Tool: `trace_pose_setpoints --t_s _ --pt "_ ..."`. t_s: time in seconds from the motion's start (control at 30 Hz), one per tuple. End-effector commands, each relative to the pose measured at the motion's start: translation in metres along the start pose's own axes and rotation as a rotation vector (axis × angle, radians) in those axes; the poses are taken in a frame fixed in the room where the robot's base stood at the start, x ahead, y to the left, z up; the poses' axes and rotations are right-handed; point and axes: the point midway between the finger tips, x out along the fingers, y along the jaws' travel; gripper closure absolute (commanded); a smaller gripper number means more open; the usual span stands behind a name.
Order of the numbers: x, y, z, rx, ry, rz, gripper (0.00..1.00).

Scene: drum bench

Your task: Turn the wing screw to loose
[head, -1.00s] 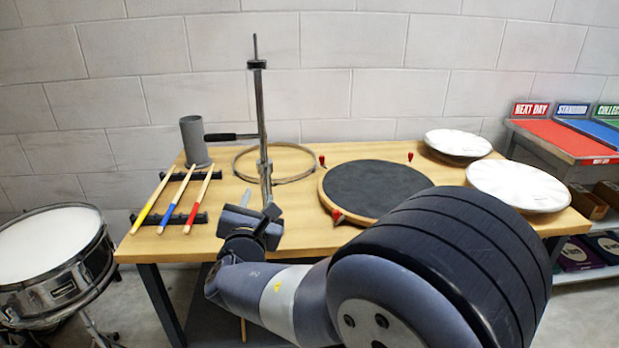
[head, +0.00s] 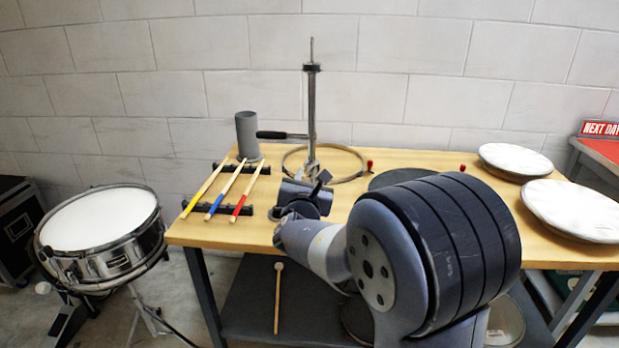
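An upright metal stand (head: 312,115) rises from the back half of the wooden bench. It has a black clamp piece (head: 312,67) near its top and a black-gripped lever (head: 272,135) sticking out to the left. I cannot pick out the wing screw for certain at this size. My gripper (head: 318,182) is low over the bench, in front of the stand's foot in the picture. Its fingers are small and partly hidden by its own body, so their opening and any contact with the stand are unclear. My arm covers the bench's middle front.
A hoop (head: 350,178) lies around the stand's foot. Three coloured sticks (head: 215,200) rest on black racks beside a grey cup (head: 247,136). A dark round pad (head: 398,178) is partly hidden by my arm. Two white drumheads (head: 568,208) lie right. A snare drum (head: 100,218) stands left.

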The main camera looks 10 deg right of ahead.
Motion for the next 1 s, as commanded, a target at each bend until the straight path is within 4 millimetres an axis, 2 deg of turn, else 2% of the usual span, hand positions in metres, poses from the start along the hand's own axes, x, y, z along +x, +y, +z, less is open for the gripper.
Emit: trace_pose_setpoints --t_s 0.27,0.67,1.0 --pt "0.0016 0.0001 0.0003 0.001 0.000 0.000 0.68" --pt "0.0013 0.0002 0.0002 0.001 0.000 0.001 1.00" --pt "0.0014 -0.0005 -0.0030 0.028 -0.002 0.001 1.00"
